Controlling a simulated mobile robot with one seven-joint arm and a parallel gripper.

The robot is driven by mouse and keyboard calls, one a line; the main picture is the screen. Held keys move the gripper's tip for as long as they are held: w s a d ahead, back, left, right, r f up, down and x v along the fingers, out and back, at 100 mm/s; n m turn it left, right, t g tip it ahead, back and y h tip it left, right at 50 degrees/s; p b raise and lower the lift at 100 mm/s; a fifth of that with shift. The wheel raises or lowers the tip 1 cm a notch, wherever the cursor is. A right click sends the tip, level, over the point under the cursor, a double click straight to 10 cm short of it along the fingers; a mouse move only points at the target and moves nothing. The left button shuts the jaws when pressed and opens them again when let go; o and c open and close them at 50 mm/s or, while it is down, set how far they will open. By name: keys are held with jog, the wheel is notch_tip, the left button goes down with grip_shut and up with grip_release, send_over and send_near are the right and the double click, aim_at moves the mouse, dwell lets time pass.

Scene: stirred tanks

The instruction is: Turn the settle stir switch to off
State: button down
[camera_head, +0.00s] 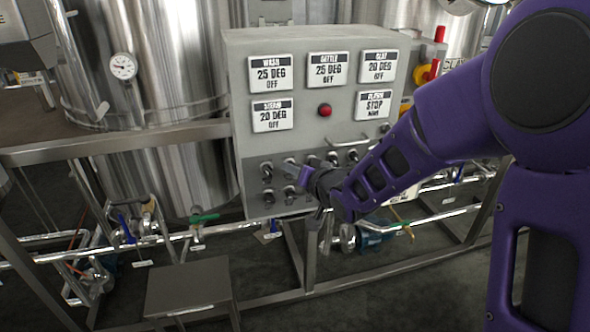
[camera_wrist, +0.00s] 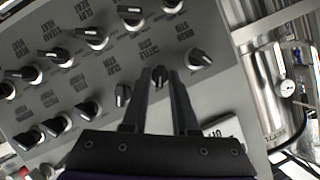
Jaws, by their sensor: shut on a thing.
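The grey control panel (camera_head: 305,110) carries rows of black rotary switches on its lower part. My gripper (camera_head: 297,172) is at these switches, in front of the panel face. In the wrist view its two fingers (camera_wrist: 160,80) are shut on a black knob (camera_wrist: 159,75), one finger on each side. The knob's pointer lies roughly along the fingers.
Other black switches stand close by, one to the left (camera_wrist: 122,95) and one to the right (camera_wrist: 197,59). A red button (camera_head: 325,109) sits between the displays. Steel tanks (camera_head: 150,70) and pipes surround the panel. A small grey step (camera_head: 188,287) stands on the floor.

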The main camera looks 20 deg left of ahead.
jog(key=shift+s+a+r+n+t+h+p, duration=0.15)
jog(key=shift+n+t+h+p, duration=0.3)
jog(key=shift+n+h, duration=0.65)
jog(key=shift+a+f+n+t+h+p, duration=0.1)
jog(key=shift+n+t+h+p, duration=0.35)
jog(key=shift+n, duration=1.1)
jog(key=shift+s+a+r+n+t+h+p, duration=0.1)
jog(key=shift+a+n+t+h+p, duration=0.1)
jog(key=shift+n+t+h, duration=0.85)
jog(key=shift+n+g, duration=0.45)
jog(key=shift+n, duration=0.05)
jog(key=c, duration=0.9)
grip_release()
jog(key=shift+d, duration=0.1)
